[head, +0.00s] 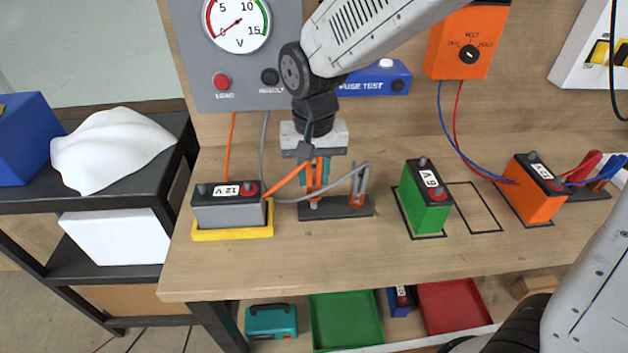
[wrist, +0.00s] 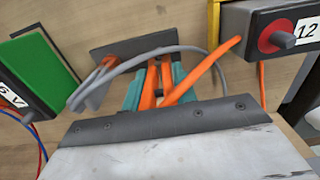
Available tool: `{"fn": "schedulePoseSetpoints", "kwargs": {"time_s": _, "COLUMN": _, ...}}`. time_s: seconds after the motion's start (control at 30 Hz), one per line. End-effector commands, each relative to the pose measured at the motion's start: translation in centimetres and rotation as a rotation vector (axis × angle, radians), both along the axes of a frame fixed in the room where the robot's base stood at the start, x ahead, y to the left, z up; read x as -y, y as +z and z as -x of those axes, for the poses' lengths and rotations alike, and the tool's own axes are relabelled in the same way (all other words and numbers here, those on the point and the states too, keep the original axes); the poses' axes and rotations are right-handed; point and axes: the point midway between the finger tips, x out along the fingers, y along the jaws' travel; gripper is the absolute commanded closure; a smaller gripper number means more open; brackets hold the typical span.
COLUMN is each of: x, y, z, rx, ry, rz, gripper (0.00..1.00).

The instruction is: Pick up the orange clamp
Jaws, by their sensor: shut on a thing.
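The orange clamp (head: 317,178) stands upright at the left end of a dark holder (head: 338,210) on the bench. My gripper (head: 316,174) points down over it, with its teal fingers on either side, shut on it. In the wrist view the orange clamp (wrist: 152,86) sits between the teal fingers of my gripper (wrist: 155,82), its orange cable running off to the right. The clamp's tip is at the holder; I cannot tell whether it is clear of it. A second, grey clamp (head: 359,186) stands in the holder to the right.
The grey 12 V battery (head: 228,212) in a yellow tray (head: 232,233) is left of the holder. A green 6 V battery (head: 427,204) and an orange battery (head: 538,190) stand to the right. A grey cable (head: 290,201) loops beside my gripper. The front of the bench is clear.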

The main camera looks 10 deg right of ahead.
Motion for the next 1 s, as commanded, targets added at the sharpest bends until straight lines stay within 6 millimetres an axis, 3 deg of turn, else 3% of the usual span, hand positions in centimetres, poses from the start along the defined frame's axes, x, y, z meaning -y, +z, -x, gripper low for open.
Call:
{"fn": "schedulePoseSetpoints", "kwargs": {"time_s": 0.03, "x": 0.0, "y": 0.8, "z": 0.1, "rx": 0.004, "ry": 0.0, "rz": -0.002, "gripper": 1.0}}
{"fn": "schedulePoseSetpoints", "kwargs": {"time_s": 0.4, "x": 0.8, "y": 1.5, "z": 9.7, "rx": 0.003, "ry": 0.005, "rz": -0.002, "gripper": 1.0}}
{"fn": "schedulePoseSetpoints", "kwargs": {"time_s": 0.6, "x": 1.3, "y": 1.8, "z": 13.8, "rx": 0.002, "ry": 0.004, "rz": -0.002, "gripper": 1.0}}
{"fn": "schedulePoseSetpoints", "kwargs": {"time_s": 0.8, "x": 1.4, "y": 2.0, "z": 15.7, "rx": 0.001, "ry": 0.001, "rz": -0.001, "gripper": 1.0}}
{"fn": "schedulePoseSetpoints", "kwargs": {"time_s": 1.0, "x": 1.5, "y": 2.0, "z": 16.0, "rx": 0.0, "ry": -0.001, "rz": 0.0, "gripper": 1.0}}
